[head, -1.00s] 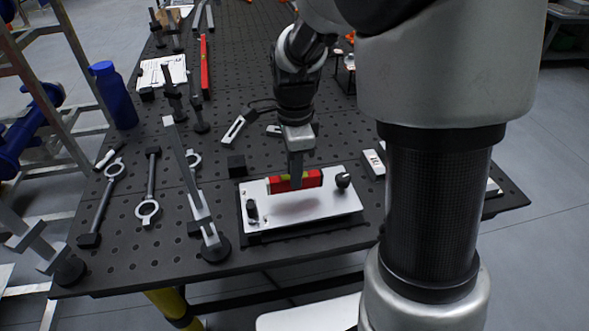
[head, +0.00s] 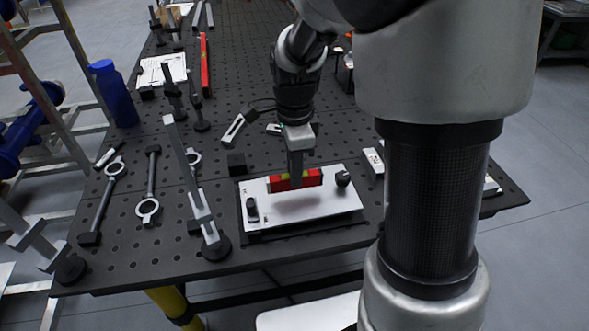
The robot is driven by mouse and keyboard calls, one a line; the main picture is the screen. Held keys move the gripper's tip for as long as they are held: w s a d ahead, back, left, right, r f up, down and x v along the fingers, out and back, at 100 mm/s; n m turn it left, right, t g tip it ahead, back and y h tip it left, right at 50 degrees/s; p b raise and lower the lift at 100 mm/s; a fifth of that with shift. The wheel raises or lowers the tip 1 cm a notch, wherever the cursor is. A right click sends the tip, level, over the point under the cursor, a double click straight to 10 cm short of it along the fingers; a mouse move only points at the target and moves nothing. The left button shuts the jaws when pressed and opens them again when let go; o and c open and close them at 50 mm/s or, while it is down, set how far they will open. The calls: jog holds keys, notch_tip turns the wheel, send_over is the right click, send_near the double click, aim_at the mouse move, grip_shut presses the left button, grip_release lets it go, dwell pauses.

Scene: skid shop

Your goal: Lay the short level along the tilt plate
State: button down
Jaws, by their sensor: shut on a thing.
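The short level (head: 308,179) is a small red bar with a yellow-green vial part near its middle. My gripper (head: 296,180) points straight down and is shut on it around the middle. The tilt plate (head: 285,214) is a white plate on a dark base near the table's front edge, with a black knob at its left end and another at its right end. The level is over the plate's back half, roughly lengthwise between the knobs. A soft shadow lies on the plate in front of it. I cannot tell whether the level touches the plate.
The black perforated table (head: 130,253) carries a clamp (head: 205,215) left of the plate, wrenches (head: 149,190) and a small black block (head: 236,163) behind it. A blue bottle (head: 112,95) and a long red level (head: 204,65) are farther back. A light block (head: 373,160) sits to the right.

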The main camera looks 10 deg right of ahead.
jog(key=shift+f+b, duration=0.8)
jog(key=shift+f, duration=0.55)
jog(key=c, duration=1.3)
grip_release()
jog(key=shift+c, duration=0.2)
jog(key=shift+r, duration=0.15)
jog(key=shift+r+p, duration=3.3)
jog(key=shift+r, duration=0.15)
